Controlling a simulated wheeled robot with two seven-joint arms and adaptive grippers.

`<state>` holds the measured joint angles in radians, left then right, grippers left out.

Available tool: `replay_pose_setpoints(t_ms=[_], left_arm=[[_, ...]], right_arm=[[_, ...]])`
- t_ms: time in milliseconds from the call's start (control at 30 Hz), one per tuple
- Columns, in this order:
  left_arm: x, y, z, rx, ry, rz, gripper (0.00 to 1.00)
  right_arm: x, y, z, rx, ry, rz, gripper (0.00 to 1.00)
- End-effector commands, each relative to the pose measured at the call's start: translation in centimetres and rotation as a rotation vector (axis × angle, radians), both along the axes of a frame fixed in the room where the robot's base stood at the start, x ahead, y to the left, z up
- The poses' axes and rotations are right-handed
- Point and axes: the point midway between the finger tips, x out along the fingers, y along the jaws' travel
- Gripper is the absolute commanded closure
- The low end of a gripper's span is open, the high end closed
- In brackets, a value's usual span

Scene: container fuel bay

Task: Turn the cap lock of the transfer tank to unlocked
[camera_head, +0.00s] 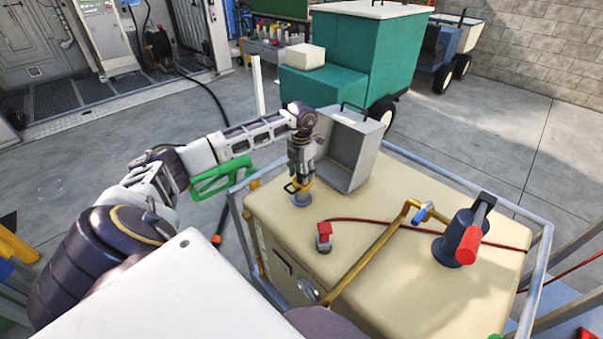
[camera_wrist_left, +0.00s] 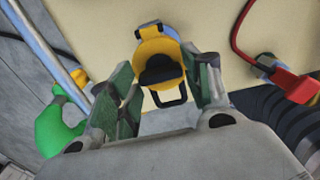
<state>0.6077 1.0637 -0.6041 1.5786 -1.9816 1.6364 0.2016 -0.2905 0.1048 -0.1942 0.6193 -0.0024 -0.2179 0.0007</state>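The transfer tank (camera_head: 370,205) is a beige box inside a grey rail frame. Its cap lock, a yellow piece with a black centre and a black wire loop, stands on a short round neck near the tank's far left corner. The cap lock (camera_wrist_left: 158,58) shows more clearly in the left wrist view, between the fingers. My left gripper (camera_head: 298,184) points down over it in the head view. In the left wrist view, the left gripper (camera_wrist_left: 163,82) has its fingers apart on either side of the cap lock; contact is not clear. My right gripper is not in view.
A grey open-fronted metal box (camera_head: 360,150) stands close beside the gripper. A red clamp (camera_head: 323,236) with a red cable sits nearer. A brass pipe (camera_head: 375,250) and a dark pump with a red handle (camera_head: 467,243) are right. A green nozzle (camera_head: 222,178) hangs left.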

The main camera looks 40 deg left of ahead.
Motion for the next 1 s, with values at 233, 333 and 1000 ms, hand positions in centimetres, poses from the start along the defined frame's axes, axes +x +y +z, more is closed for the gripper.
replay_pose_setpoints(t_ms=[233, 333, 1000], left_arm=[[0.0, 0.0, 0.0, 0.000, 0.000, 0.000, 0.79], [0.0, 0.0, 0.0, 0.000, 0.000, 0.003, 0.79], [0.0, 0.0, 0.1, 0.000, 0.000, 0.273, 0.79]], right_arm=[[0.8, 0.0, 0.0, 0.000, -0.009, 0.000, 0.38], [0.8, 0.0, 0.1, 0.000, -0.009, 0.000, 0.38], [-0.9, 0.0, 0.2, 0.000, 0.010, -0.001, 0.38]])
